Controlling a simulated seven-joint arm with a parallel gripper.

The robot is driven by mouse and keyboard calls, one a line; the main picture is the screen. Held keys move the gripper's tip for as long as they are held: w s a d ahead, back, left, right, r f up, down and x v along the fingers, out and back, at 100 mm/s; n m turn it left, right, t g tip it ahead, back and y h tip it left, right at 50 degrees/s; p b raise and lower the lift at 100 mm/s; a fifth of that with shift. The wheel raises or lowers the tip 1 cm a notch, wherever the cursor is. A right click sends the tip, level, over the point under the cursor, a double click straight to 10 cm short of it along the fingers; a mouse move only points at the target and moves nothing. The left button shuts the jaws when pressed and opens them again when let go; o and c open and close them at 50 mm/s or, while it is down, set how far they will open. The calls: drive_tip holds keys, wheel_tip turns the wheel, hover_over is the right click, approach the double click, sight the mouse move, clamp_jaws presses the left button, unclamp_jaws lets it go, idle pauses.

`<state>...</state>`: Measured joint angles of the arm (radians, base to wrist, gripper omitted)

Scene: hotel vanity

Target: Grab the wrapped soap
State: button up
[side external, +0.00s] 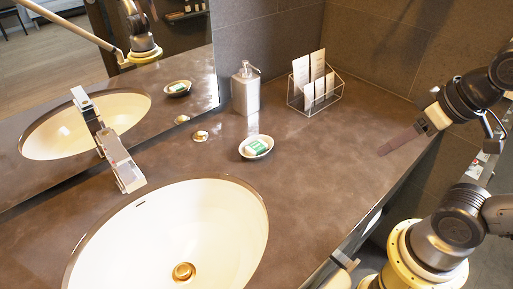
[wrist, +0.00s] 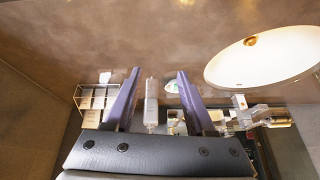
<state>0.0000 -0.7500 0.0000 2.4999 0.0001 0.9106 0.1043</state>
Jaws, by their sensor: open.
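The wrapped soap (side external: 257,145), green and white, lies in a small white oval dish (side external: 246,155) on the brown counter, between the basin and the back wall. In the wrist view the soap and dish show small, as a white and green spot (wrist: 172,87) just left of the right finger. My gripper (side external: 382,152) is above the right part of the counter, well to the right of the soap. Its two fingers (wrist: 159,72) also show in the wrist view, spread apart with nothing held between them.
A soap dispenser (side external: 245,92) stands behind the dish. A wire rack (side external: 314,101) with cards is at the back right. A small round item (side external: 200,136) lies left of the dish. The basin (side external: 215,215) and faucet (side external: 115,155) are to the left. The counter right of the dish is clear.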

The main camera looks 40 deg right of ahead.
drive_tip(key=w+r+m, duration=0.6)
drive_tip(key=r+m, duration=0.1)
drive_tip(key=m, duration=0.1)
drive_tip(key=m+g, duration=0.5)
drive_tip(key=m, duration=0.4)
hover_over(257, 146)
wheel_tip(257, 146, down, 8)
drive_tip(key=shift+g, duration=0.3)
drive_tip(key=f, duration=0.9)
drive_tip(key=shift+a+f, duration=0.2)
drive_tip(key=shift+d+f, duration=0.15)
drive_tip(key=shift+f, duration=1.55)
drive_tip(key=shift+d+f, duration=0.1)
drive_tip(key=shift+f, duration=1.55)
drive_tip(key=shift+f, duration=0.1)
clamp_jaws()
